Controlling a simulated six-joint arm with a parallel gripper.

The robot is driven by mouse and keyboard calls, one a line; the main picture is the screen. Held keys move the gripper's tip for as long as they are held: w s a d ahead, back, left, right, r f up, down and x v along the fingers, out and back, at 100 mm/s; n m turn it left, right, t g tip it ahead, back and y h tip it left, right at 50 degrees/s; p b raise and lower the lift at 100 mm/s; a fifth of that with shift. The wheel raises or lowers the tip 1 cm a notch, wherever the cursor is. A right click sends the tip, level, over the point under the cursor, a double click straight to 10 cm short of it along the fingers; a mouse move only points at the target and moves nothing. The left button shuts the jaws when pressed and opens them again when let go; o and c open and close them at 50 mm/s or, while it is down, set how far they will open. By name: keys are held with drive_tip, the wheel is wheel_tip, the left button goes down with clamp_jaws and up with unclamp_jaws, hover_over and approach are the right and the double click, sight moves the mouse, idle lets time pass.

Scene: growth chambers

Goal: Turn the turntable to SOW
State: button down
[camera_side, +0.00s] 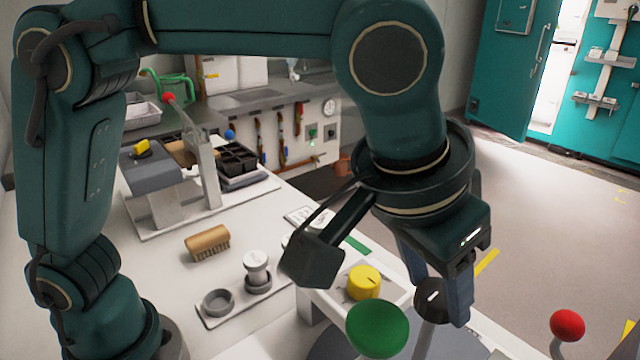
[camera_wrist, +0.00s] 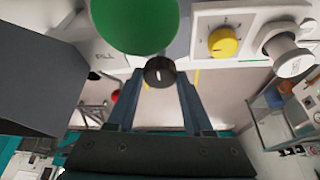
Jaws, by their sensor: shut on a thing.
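My gripper (camera_side: 436,292) points down with its fingers on either side of a black knob (camera_side: 432,298) with a white mark, and is shut on it. In the wrist view, the black knob (camera_wrist: 159,72) sits between the fingertips (camera_wrist: 160,80). A dark grey disc, seemingly the turntable (camera_side: 325,346), shows only partly at the bottom edge of the side view. A green ball (camera_side: 378,329) stands in front of it, large in the wrist view (camera_wrist: 135,22). The word FILL shows on a pale surface (camera_wrist: 105,57) in the wrist view. I see no SOW label.
A yellow dial (camera_side: 364,282) sits on a white panel behind the green ball. A red ball (camera_side: 567,325) stands at right. A brush (camera_side: 207,243), a stamp-like piece (camera_side: 257,270) and a grey ring (camera_side: 217,303) lie on the left bench. Seed trays (camera_side: 238,160) are farther back.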

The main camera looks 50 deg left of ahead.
drive_tip(key=shift+m, duration=0.3)
drive_tip(key=m, duration=0.2)
drive_tip(key=m+h, duration=0.1)
drive_tip(key=shift+w+a+m+g+h, duration=0.1)
drive_tip(key=shift+a+m+g+h, duration=0.1)
drive_tip(key=shift+m+g+h, duration=0.15)
drive_tip(key=m+g+h, duration=0.1)
drive_tip(key=m, duration=0.3)
drive_tip(key=shift+w+a+m, duration=0.1)
drive_tip(key=shift+m, duration=0.25)
drive_tip(key=m+g, duration=0.1)
drive_tip(key=m, duration=0.1)
drive_tip(key=m+g+h, duration=0.1)
drive_tip(key=m, duration=0.1)
drive_tip(key=shift+w, duration=0.2)
drive_tip(key=m+g, duration=0.1)
drive_tip(key=m, duration=0.3)
drive_tip(key=shift+w, duration=0.1)
drive_tip(key=shift+m+g, duration=0.35)
drive_tip(key=shift+m, duration=0.05)
drive_tip(key=shift+c, duration=1.5)
unclamp_jaws()
